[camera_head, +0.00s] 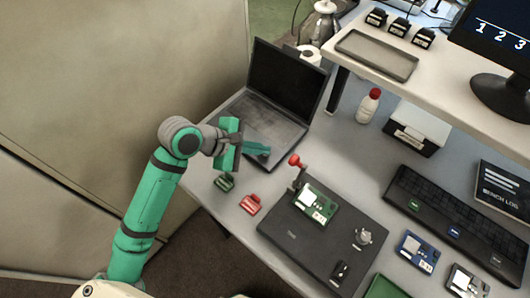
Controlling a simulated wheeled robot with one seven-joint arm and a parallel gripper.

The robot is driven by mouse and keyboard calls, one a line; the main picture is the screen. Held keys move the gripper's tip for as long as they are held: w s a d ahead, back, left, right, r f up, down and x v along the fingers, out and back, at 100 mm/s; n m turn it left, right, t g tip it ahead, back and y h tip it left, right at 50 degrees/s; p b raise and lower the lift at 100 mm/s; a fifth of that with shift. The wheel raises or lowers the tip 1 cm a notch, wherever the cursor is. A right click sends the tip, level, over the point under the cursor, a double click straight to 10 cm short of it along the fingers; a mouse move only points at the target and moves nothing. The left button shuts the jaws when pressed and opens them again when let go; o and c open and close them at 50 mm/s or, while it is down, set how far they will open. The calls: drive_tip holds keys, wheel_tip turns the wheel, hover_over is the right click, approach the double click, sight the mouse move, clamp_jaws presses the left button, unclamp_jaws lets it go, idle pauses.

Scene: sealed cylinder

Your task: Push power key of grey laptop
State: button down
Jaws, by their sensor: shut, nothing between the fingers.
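The grey laptop (234,114) stands open at the back left of the desk, with its dark screen (287,77) raised. Its keyboard deck faces up. My gripper (266,152) is shut and empty, its green fingers over the front right part of the laptop's deck. I cannot tell whether the fingertips touch the deck. The power key is too small to make out, and my gripper and wrist hide part of the front of the laptop.
Green (224,183) and red (250,204) small parts lie near the desk's front edge. A dark plate (290,234) with a circuit board (316,203) and a red-knobbed clamp (294,160) stands right of my gripper. A white bottle (368,106) and a raised shelf (450,86) stand behind.

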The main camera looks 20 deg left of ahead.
drive_tip(key=shift+r, duration=0.85)
drive_tip(key=shift+r, duration=3)
